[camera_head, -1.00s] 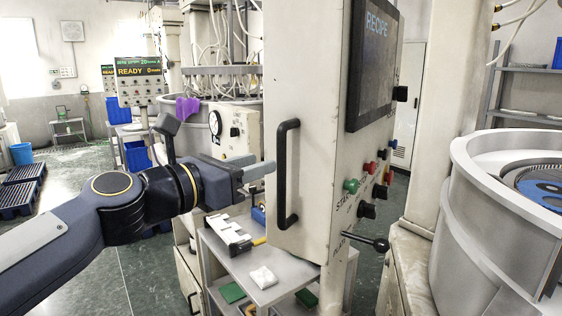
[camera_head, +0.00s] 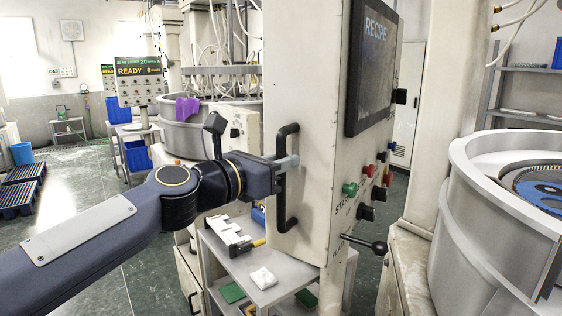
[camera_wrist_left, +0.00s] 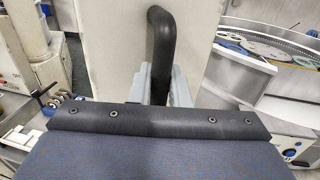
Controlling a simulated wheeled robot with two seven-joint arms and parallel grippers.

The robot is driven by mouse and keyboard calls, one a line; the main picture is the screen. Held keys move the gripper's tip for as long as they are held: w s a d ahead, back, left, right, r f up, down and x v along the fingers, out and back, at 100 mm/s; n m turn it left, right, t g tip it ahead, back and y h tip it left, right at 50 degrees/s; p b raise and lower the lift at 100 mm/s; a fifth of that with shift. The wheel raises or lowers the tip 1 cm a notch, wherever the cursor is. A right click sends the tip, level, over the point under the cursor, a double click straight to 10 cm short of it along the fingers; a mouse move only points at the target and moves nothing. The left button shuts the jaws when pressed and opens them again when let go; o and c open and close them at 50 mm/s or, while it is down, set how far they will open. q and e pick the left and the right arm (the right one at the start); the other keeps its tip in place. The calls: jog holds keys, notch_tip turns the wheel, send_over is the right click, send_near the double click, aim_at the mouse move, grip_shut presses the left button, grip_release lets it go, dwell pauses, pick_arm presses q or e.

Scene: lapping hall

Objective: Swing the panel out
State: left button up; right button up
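The panel (camera_head: 308,130) is a tall cream control box with a dark RECIPE screen (camera_head: 376,70) on its right face. A black upright bar handle (camera_head: 283,205) is on its left face, and the handle also shows in the left wrist view (camera_wrist_left: 161,45). My left gripper (camera_head: 288,163) is at the handle's upper middle, its pale fingertips reaching past the bar. In the left wrist view the fingers (camera_wrist_left: 162,85) stand on both sides of the bar. Whether they press on it is too close to tell. My right gripper is not in view.
A black lever (camera_head: 368,243) sticks out below the panel's colored buttons. A grey cart (camera_head: 262,292) with small parts stands under the panel. A large round lapping machine (camera_head: 480,200) is at the right. Open floor (camera_head: 75,200) lies to the left.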

pick_arm(q)
grip_shut()
jog(key=shift+w+a, duration=0.1)
